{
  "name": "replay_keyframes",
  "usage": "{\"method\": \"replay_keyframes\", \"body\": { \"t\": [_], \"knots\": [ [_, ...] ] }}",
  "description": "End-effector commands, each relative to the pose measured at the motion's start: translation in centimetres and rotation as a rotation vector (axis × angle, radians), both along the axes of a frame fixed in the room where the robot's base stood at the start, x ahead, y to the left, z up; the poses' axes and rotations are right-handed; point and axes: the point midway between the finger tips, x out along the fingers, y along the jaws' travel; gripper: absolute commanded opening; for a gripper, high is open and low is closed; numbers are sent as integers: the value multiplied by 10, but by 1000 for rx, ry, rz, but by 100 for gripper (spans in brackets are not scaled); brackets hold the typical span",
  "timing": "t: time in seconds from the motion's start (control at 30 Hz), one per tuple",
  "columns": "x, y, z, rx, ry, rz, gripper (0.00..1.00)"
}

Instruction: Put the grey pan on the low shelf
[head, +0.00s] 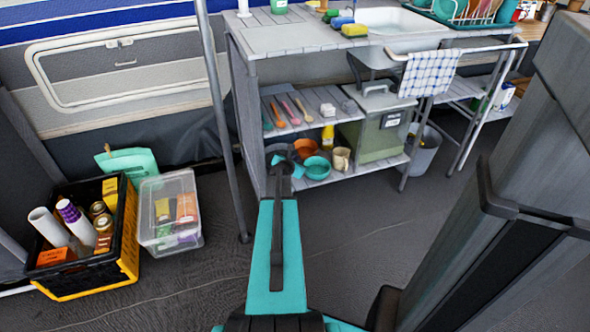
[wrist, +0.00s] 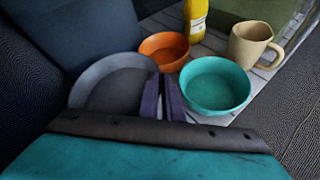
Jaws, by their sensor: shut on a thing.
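The grey pan (head: 279,152) is at the left end of the low shelf (head: 372,167) in the head view. The wrist view shows the round pan (wrist: 112,90) just left of the fingers. My gripper (head: 284,172) reaches in at the shelf's front left corner. Its fingers (wrist: 161,98) are close together at the pan's right side, shut on the pan; the exact grip spot is hard to see. The pan looks roughly level. Whether its base rests on the slats is hidden.
An orange bowl (wrist: 165,49), a teal bowl (wrist: 215,85), a beige mug (wrist: 251,45) and a yellow bottle (wrist: 195,20) stand close right of the pan. A grey post (head: 222,120) rises left of the shelf unit.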

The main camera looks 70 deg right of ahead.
Motion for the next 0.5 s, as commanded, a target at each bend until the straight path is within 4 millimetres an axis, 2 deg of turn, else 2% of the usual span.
{"method": "replay_keyframes", "body": {
  "t": [0.5],
  "knots": [
    [-4,-3,-4,-1,-1,-4,0]
  ]
}}
